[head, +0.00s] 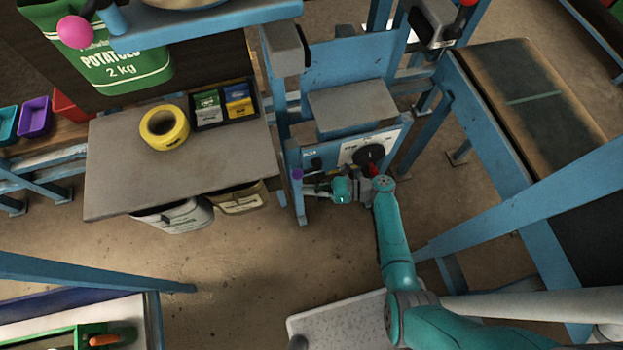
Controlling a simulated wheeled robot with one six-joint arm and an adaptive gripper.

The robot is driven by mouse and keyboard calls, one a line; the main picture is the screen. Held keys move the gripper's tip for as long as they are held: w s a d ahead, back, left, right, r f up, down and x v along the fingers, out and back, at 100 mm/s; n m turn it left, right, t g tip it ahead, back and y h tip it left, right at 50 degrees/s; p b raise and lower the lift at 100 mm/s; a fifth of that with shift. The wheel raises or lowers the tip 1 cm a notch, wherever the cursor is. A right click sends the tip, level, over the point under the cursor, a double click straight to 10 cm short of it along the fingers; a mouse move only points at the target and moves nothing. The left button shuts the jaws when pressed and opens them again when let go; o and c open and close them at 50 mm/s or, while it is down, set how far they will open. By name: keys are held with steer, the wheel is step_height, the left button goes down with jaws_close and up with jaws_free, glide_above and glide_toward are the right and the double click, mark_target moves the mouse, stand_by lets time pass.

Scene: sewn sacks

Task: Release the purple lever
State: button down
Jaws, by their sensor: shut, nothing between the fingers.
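The purple lever shows as a small purple knob (297,174) at the front left edge of the blue machine frame, beside the grey worktable's right edge. My gripper (308,190) is at the end of my teal arm and points left. Its fingers are shut with nothing between them. The fingertips are just below and right of the purple knob; whether they touch it is too small to tell. Any lever shaft behind the knob is hidden or too small to see.
The machine's white panel with a black dial (369,155) is close above my wrist. The grey worktable (110,170) carries a yellow tape roll (164,127) and a box of small packets (224,105). A conveyor (535,100) stands right.

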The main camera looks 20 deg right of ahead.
steer(key=s+d+f, duration=0.3)
steer(key=d+f, duration=0.2)
steer(key=d, duration=0.3)
steer(key=shift+s+d+f, duration=0.15)
steer(key=shift+s+f, duration=0.05)
steer(key=shift+f, duration=0.1)
